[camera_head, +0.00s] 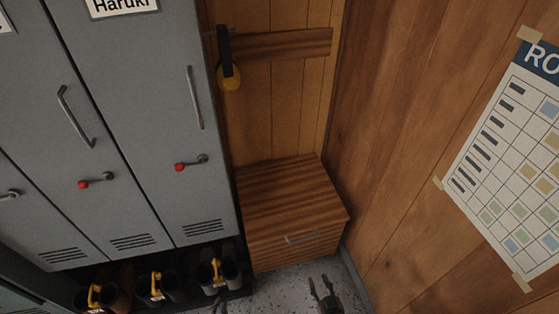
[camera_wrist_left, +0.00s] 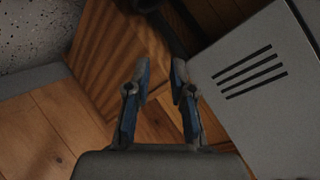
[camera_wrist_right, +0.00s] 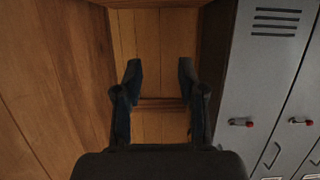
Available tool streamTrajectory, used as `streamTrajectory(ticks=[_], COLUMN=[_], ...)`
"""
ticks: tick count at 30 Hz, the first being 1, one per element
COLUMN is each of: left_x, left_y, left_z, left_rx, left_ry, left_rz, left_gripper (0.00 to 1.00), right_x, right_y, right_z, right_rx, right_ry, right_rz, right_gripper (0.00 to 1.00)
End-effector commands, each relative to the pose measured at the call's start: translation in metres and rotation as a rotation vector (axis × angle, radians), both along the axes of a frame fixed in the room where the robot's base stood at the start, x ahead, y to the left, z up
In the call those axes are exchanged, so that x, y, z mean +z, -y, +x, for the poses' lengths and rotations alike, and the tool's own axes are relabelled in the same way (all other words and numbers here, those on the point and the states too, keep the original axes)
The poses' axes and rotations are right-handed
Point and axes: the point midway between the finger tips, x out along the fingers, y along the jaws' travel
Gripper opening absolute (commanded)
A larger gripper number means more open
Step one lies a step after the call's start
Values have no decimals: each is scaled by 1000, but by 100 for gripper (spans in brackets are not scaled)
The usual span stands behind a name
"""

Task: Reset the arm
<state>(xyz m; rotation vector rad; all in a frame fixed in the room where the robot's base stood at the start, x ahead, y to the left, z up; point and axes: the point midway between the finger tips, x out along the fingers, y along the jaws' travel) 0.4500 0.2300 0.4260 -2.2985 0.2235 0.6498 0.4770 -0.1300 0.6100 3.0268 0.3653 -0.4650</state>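My right gripper (camera_head: 324,288) shows at the bottom middle of the head view, in front of the wooden cabinet. In the right wrist view my right gripper (camera_wrist_right: 158,68) has its two fingers apart with nothing between them. Of my left gripper (camera_head: 221,307) only a small dark tip shows at the bottom edge of the head view. In the left wrist view my left gripper (camera_wrist_left: 159,68) has its fingers apart and empty. Most of both arms is outside the head view.
Grey lockers (camera_head: 140,120) with red-knobbed latches stand at left, above a rack of boots (camera_head: 165,284). The low wooden cabinet (camera_head: 290,200) stands in the corner. Yellow ear defenders (camera_head: 229,78) hang above it. A chart (camera_head: 515,160) is on the right wall. Speckled floor (camera_head: 285,285) is clear in front.

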Motion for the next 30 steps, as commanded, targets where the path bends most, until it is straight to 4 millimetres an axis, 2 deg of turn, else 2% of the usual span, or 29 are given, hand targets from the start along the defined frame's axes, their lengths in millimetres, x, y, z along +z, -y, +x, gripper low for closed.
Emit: streamTrajectory(ticks=[1,2,3,5,6,7,9,12,15,18,30], left_x=[25,24,22,20,20,20,22,26,29,30,30], left_y=[-1,-1,0,1,2,3,4,7,10,13,13], left_z=[-24,-43,-69,-109,-134,-153,-192,-235,-263,-275,-276], left_rx=[44,75,118,181,224,254,318,392,439,463,464], left_ry=[-95,-163,-253,-380,-459,-515,-627,-747,-820,-853,-855], left_rz=[-69,-110,-162,-227,-261,-283,-323,-358,-369,-371,-372], left_gripper=[23,23,23,23,23,23,23,23,23,23,23], right_x=[-8,-27,-51,-80,-96,-106,-124,-138,-146,-151,-151], right_y=[10,16,23,34,41,46,56,67,76,81,82], right_z=[-22,-40,-65,-107,-136,-156,-202,-254,-287,-303,-303], right_rx=[-11,-18,-25,-35,-42,-46,-56,-65,-70,-71,-71], right_ry=[-137,-226,-342,-503,-601,-669,-808,-959,-1047,-1089,-1091], right_rz=[-39,-59,-86,-123,-144,-158,-188,-218,-234,-240,-240], right_gripper=[40,40,40,40,40,40,40,40,40,40,40])
